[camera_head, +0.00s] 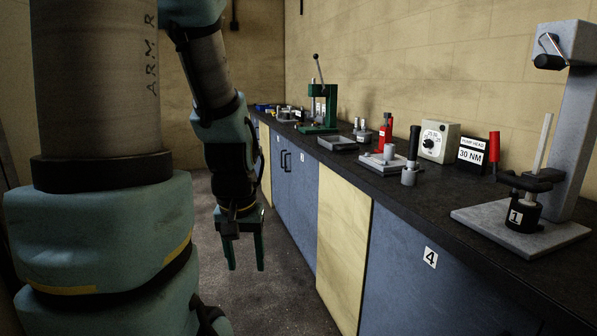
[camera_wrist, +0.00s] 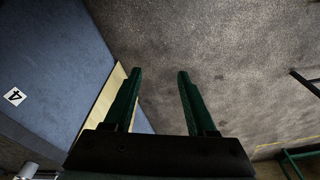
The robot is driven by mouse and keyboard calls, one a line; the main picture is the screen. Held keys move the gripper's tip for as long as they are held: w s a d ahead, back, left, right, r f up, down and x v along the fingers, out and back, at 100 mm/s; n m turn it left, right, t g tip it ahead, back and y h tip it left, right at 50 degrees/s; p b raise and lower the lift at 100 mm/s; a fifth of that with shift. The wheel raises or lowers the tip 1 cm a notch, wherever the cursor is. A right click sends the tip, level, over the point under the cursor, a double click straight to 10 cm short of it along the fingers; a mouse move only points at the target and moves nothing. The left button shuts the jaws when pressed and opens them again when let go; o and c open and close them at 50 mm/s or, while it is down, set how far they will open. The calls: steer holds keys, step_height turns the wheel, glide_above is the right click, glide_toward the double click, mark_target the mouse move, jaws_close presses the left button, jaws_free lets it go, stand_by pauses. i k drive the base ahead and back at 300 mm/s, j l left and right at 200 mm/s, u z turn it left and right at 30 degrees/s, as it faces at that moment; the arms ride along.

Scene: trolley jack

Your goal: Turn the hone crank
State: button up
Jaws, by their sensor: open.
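A grey stand (camera_head: 574,120) with a tall column and flat base stands on the bench at the right in the head view. A bent steel crank with a black grip (camera_head: 549,62) is on the upper part of its column; it looks like the hone crank. A black cylinder marked 1 (camera_head: 523,215) stands on the base below, held by a dark clamp. My gripper (camera_head: 246,268) hangs fingers down over the aisle, left of the bench and far from the crank. It is open and empty. In the wrist view its fingers (camera_wrist: 159,73) are apart over bare floor.
The dark bench top (camera_head: 405,197) carries a green press (camera_head: 320,108), a grey tray (camera_head: 337,143), a black-handled tool (camera_head: 411,160), a dial box (camera_head: 438,141) and a 30 NM sign (camera_head: 471,155). Cabinet fronts (camera_head: 343,236) line the aisle. The aisle floor (camera_head: 290,300) is clear.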

mark_target(553, 60)
steer(key=z, duration=0.7)
steer(key=i+j+z, duration=0.25)
steer(key=z, duration=0.15)
steer(key=i+j+z, duration=0.2)
steer(key=z, duration=0.2)
steer(key=i+j+z, duration=0.15)
steer(key=j+z, duration=0.25)
